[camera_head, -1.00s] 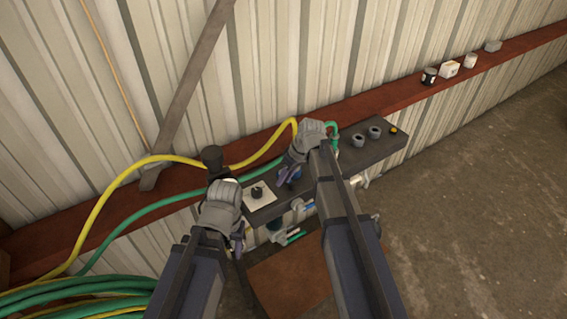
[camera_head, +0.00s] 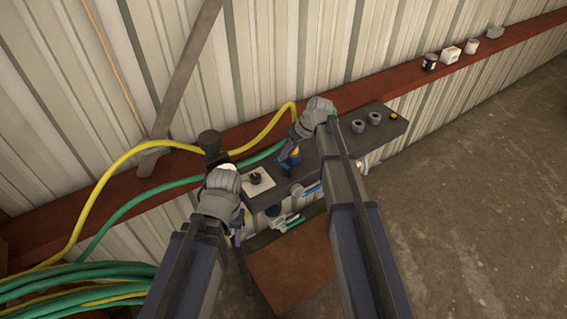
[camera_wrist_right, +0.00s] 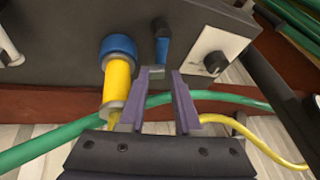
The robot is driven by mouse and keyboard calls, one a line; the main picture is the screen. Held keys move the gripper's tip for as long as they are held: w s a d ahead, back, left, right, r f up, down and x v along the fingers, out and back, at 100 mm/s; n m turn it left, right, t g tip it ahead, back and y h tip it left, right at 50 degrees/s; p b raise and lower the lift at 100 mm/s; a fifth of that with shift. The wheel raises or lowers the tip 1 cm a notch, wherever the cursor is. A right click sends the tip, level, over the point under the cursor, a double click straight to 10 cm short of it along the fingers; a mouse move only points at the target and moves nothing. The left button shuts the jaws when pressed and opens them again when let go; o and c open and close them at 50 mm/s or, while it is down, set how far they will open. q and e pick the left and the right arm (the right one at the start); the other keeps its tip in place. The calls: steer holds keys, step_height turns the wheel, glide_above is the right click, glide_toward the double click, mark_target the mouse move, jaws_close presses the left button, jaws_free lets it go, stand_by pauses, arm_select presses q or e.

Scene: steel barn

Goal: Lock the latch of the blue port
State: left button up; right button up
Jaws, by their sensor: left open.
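The blue port (camera_wrist_right: 118,46) is a blue collar on the dark panel (camera_wrist_right: 60,35), with a yellow plug (camera_wrist_right: 117,82) seated in it. It also shows in the head view (camera_head: 293,157), partly covered by my right gripper. A blue lever (camera_wrist_right: 162,38), apparently the latch, stands right of the port in the wrist view. My right gripper (camera_wrist_right: 160,73) is open below the lever. A small grey piece shows between its fingertips, with a gap on the right; contact is unclear. My left gripper (camera_head: 237,232) is open, in front of the panel's left end, its fingers mostly hidden.
A white plate with a black knob (camera_head: 256,180) is left of the port. Yellow (camera_head: 130,158) and green hoses (camera_head: 140,208) run behind the grippers. Open floor lies to the right.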

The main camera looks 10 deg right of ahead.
mark_target(284, 166)
steer(key=b+x, duration=0.2)
steer(key=x, duration=0.1)
steer(key=shift+f, duration=0.35)
arm_select(q)
step_height(284, 166, down, 3)
steer(key=shift+f, duration=0.15)
arm_select(e)
steer(key=shift+a, duration=0.1)
steer(key=shift+r, duration=0.1)
jaws_close()
